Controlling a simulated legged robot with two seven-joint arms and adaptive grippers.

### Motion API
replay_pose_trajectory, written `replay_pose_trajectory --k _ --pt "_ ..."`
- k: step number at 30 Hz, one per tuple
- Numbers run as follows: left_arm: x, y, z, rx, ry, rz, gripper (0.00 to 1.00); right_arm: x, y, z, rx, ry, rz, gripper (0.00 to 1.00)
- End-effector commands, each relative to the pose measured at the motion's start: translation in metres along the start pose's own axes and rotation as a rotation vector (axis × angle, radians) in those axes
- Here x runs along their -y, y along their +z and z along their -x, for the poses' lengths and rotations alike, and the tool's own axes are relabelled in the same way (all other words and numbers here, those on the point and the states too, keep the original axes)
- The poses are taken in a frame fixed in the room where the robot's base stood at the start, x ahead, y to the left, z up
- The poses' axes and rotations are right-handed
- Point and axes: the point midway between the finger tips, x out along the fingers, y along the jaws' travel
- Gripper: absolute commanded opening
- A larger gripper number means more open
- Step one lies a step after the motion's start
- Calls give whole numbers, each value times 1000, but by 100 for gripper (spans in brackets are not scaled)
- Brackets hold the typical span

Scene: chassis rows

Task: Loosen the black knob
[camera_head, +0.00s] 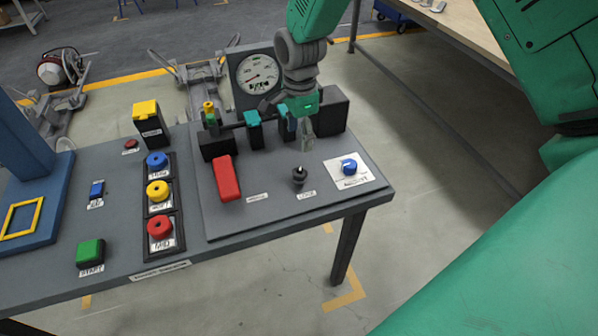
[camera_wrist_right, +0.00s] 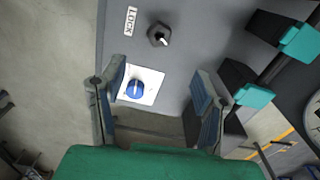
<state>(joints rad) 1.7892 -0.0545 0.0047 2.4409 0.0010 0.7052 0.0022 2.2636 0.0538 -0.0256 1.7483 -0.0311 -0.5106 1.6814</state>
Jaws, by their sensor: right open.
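The black knob (camera_head: 299,175) stands on the grey panel beside a small label that reads LOCK. It also shows in the right wrist view (camera_wrist_right: 158,35), above the gripper's fingers, with a light pointer mark on its top. My right gripper (camera_head: 307,136) hangs above the panel, behind the knob in the head view. In the right wrist view its two fingers (camera_wrist_right: 162,100) are spread apart with nothing between them touching. The gripper and the knob are apart. My left gripper is in neither view.
A blue knob (camera_head: 349,167) on a white plate is right of the black knob. A red lever (camera_head: 227,178) lies to its left. A clamp row with teal parts (camera_head: 253,118) and a gauge (camera_head: 257,73) stand behind. Coloured buttons (camera_head: 157,191) fill the left side.

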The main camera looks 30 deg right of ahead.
Motion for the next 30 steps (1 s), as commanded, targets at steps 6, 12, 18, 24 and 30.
replay_pose_trajectory --k 6,12,18,24,30 --pt "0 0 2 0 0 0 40 -1 0 -37 1 5 2 57" --pt "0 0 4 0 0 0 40 -1 0 -80 1 4 3 57" --pt "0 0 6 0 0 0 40 -1 0 -114 1 2 4 57" --pt "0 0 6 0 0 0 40 -1 0 -131 1 1 5 57" --pt "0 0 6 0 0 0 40 0 0 -134 1 0 5 57"
